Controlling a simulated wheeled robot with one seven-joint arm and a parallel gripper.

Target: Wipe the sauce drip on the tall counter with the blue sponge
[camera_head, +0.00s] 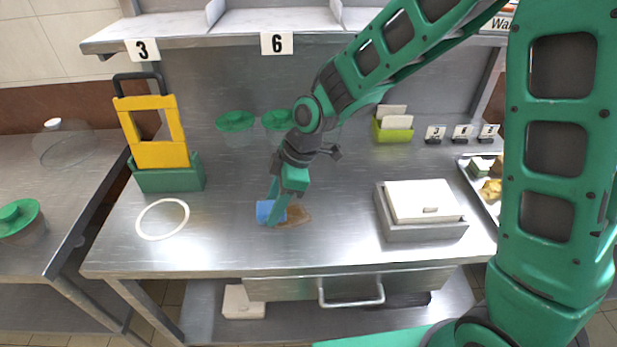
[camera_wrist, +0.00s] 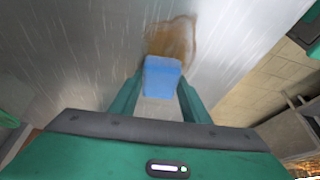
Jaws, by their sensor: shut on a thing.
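The tall steel counter (camera_head: 240,250) fills the middle of the head view. A brown sauce drip (camera_head: 299,215) lies near its front edge, and it also shows in the wrist view (camera_wrist: 181,32). The blue sponge (camera_head: 265,210) is at the left side of the drip in the head view. In the wrist view the sponge (camera_wrist: 162,78) sits between my fingertips and overlaps the near part of the drip. My gripper (camera_head: 276,205) is shut on the sponge, low over the counter. I cannot tell whether the sponge touches the surface. Part of the drip is hidden behind it.
A white ring (camera_head: 162,236) and a green bin with a yellow frame (camera_head: 158,155) stand left. A grey box with a white lid (camera_head: 425,203) stands right. Green-lidded containers (camera_head: 235,121) and a lime holder (camera_head: 392,130) are behind. Bare counter surrounds the drip.

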